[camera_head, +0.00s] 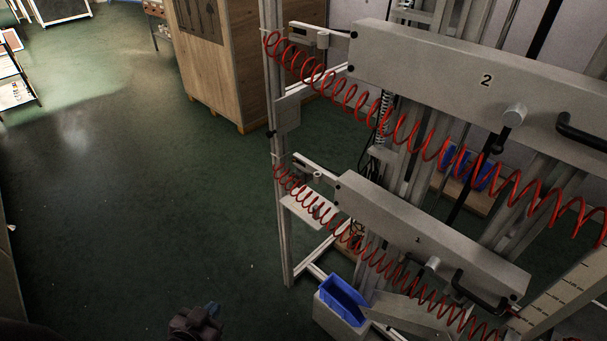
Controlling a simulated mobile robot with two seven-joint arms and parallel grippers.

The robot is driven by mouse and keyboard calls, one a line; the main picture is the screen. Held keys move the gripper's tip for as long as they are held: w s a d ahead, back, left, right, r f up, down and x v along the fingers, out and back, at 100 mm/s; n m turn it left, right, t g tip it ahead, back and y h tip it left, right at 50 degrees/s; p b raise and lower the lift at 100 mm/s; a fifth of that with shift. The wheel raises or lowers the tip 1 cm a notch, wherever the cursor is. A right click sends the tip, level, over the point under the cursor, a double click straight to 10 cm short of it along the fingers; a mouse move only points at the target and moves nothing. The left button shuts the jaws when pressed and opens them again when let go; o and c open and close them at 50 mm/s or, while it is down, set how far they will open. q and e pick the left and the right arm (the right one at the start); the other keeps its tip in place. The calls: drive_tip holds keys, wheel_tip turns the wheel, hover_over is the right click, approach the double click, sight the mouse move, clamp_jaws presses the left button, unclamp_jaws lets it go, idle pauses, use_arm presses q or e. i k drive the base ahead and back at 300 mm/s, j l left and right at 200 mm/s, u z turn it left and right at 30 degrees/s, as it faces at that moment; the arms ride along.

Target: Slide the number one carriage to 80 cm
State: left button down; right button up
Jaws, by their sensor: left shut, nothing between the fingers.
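The number one carriage (400,226) is the lower long grey beam, marked "1", on the right side of the head view. It has a round knob (433,263) and a black handle (478,291) near its right end. A pale scale with tick marks (553,297) stands at the lower right; its figures are too small to read. My left gripper (208,312) shows at the bottom edge, dark and partly cut off. It is shut and empty, well left of the carriage and apart from it. My right gripper is not in view.
The number two carriage (440,68) sits above, with its own handle. Red coiled hoses (345,95) hang along both beams. A metal frame post (279,180) stands at the left. A blue bin (343,299) is below. Open green floor (130,200) lies to the left.

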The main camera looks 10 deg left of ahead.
sight(494, 283)
drive_tip(key=j+z, duration=1.05)
drive_tip(key=k+l, duration=0.05)
